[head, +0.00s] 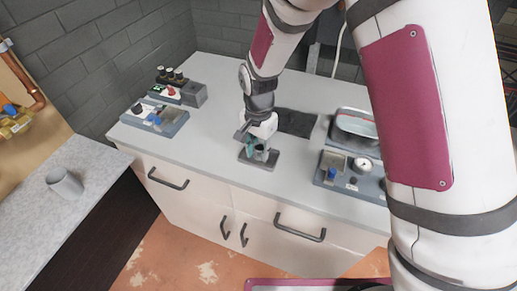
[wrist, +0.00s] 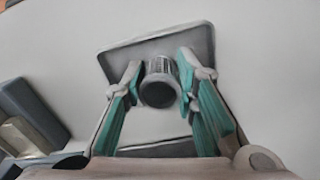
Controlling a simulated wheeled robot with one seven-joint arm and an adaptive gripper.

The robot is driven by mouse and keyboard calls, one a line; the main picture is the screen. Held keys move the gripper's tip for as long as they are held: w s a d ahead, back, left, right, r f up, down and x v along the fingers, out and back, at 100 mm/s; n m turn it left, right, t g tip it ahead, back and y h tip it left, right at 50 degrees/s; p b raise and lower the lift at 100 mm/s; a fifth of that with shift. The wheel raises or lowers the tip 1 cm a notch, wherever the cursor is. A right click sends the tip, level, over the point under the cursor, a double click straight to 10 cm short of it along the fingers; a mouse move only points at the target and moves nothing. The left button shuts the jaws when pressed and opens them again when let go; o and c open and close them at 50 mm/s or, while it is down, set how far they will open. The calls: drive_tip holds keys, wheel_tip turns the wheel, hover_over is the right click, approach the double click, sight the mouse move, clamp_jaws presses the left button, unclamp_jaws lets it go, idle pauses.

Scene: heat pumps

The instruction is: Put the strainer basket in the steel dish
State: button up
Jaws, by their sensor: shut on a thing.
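The strainer basket (wrist: 160,82) is a small grey cylinder with a perforated wall and a dark round end, seen in the wrist view. My gripper (wrist: 158,85) has its teal-padded fingers shut on it, one on each side. In the head view my gripper (head: 258,148) is low over a shallow grey rectangular tray (head: 260,163); the tray also shows behind the basket in the wrist view (wrist: 203,42). I cannot tell whether the basket touches it. A rounded metal-rimmed container (head: 345,137) stands to the right; I cannot tell which of these is the steel dish.
A dark mat (head: 297,122) lies behind my gripper. Trays with fittings stand at the left (head: 160,120) and right (head: 340,182), with a block of knobs (head: 180,92) at the back left. A grey cup (head: 65,182) is on the side counter. The counter left of my gripper is clear.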

sight(258, 147)
drive_tip(key=shift+f, duration=0.1)
drive_tip(key=o, duration=1.1)
drive_tip(key=s+d+r+n+t, duration=0.1)
drive_tip(key=d+r, duration=0.2)
drive_tip(key=r, duration=0.7)
drive_tip(key=s+d+r, duration=0.2)
drive_tip(key=d+r, duration=0.1)
drive_tip(key=r, duration=0.7)
drive_tip(key=s+d+r+n+t, duration=0.2)
drive_tip(key=s+d+r+n, duration=0.1)
drive_tip(key=s+d, duration=0.4)
drive_tip(key=s+d+r+n+t, duration=0.1)
drive_tip(key=s+d+r+n, duration=0.2)
drive_tip(key=s, duration=0.9)
drive_tip(key=d+r, duration=0.2)
drive_tip(key=d, duration=0.2)
drive_tip(key=shift+s+d+r+t, duration=0.25)
drive_tip(key=shift+r+t, duration=0.05)
drive_tip(key=shift+t, duration=0.1)
